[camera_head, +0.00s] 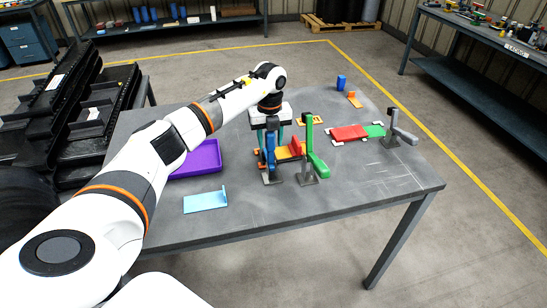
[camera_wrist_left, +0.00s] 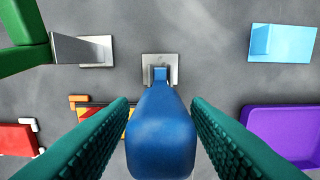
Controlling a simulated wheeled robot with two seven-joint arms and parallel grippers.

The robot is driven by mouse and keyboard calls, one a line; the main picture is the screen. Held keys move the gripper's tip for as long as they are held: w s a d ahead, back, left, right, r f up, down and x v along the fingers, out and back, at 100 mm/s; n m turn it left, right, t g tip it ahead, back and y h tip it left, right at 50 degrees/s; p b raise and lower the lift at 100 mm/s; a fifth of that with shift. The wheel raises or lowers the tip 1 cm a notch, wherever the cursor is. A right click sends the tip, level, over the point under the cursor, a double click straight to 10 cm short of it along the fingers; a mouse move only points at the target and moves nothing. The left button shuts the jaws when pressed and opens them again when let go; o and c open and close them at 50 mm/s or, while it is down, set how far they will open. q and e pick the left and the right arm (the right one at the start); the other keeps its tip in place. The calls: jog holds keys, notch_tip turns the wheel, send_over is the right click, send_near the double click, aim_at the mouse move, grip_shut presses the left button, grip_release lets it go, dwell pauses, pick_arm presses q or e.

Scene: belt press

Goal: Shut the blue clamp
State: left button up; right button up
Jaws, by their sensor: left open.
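The blue clamp (camera_head: 270,158) stands on a small metal foot on the grey table, at the front left of the clamped pieces. Its blue arm looks upright. My left gripper (camera_head: 271,146) points down from above at the blue clamp. In the left wrist view the blue clamp (camera_wrist_left: 161,135) rises between the two teal ribbed fingers of my left gripper (camera_wrist_left: 160,104). The fingers are apart, with a gap visible on each side of the blue part. Its foot shows beyond the fingertips. My right gripper is in neither view.
The green clamp (camera_head: 317,162) stands close to the right of the blue one. A red and yellow piece (camera_head: 290,150) lies behind them. A purple tray (camera_head: 200,160) and a light blue bracket (camera_head: 205,201) are to the left. A grey clamp (camera_head: 402,134) stands further right.

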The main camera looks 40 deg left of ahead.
pick_arm(q)
jog(key=shift+r, duration=0.15)
notch_tip(320, 180, up, 7)
jog(key=p, duration=0.5)
dwell(0.6)
